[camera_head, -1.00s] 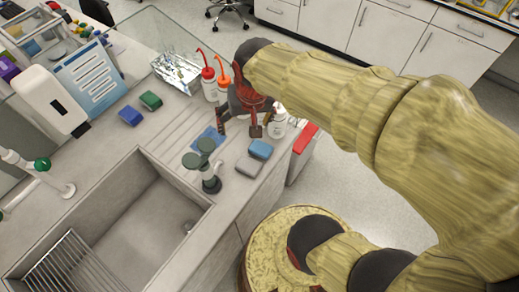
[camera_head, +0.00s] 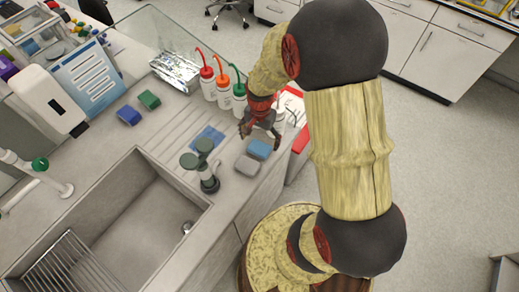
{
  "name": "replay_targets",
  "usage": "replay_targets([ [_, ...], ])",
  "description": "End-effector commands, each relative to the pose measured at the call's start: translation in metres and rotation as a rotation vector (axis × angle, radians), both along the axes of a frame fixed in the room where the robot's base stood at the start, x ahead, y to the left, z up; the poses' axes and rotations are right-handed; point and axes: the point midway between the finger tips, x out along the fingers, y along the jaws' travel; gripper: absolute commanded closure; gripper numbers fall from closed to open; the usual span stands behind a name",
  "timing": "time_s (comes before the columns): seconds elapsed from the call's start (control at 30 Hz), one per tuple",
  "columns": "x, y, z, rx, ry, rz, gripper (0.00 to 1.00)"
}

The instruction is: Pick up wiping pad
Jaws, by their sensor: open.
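Several pad-like things lie on the grey counter, and I cannot tell which one is the wiping pad. A thin flat blue pad (camera_head: 208,137) lies behind the dark green sink fixture (camera_head: 203,165). A thicker blue block (camera_head: 259,149) and a grey block (camera_head: 247,165) lie side by side near the counter's right edge. A blue sponge (camera_head: 129,115) and a green sponge (camera_head: 149,99) lie farther left. My gripper (camera_head: 260,134) is open and empty, pointing down, just behind the thicker blue block and right of the flat pad. Its height above the counter is unclear.
Red-, orange- and green-tipped wash bottles (camera_head: 223,92) stand close behind my gripper, with a small white bottle (camera_head: 280,121) at its right. A clear tray with foil (camera_head: 176,69) is at the back. The sink (camera_head: 130,215) opens in front.

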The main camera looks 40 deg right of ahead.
Motion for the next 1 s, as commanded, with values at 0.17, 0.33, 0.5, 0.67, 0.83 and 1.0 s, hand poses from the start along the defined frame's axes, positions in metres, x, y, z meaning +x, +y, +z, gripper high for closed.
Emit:
replay_targets([
  [0.17, -0.001, 0.004, -0.03, 0.001, 0.003, 0.001, 0.14],
  [0.33, 0.0, 0.003, -0.038, 0.0, 0.0, 0.001, 0.14],
  [0.5, -0.001, 0.003, -0.038, 0.0, 0.0, 0.001, 0.16],
  [0.67, -0.001, 0.003, -0.038, 0.0, 0.0, 0.001, 0.25],
  [0.83, -0.001, 0.003, -0.038, 0.0, 0.0, 0.001, 0.34],
  [1.0, -0.001, 0.003, -0.038, 0.0, 0.0, 0.001, 0.44],
])
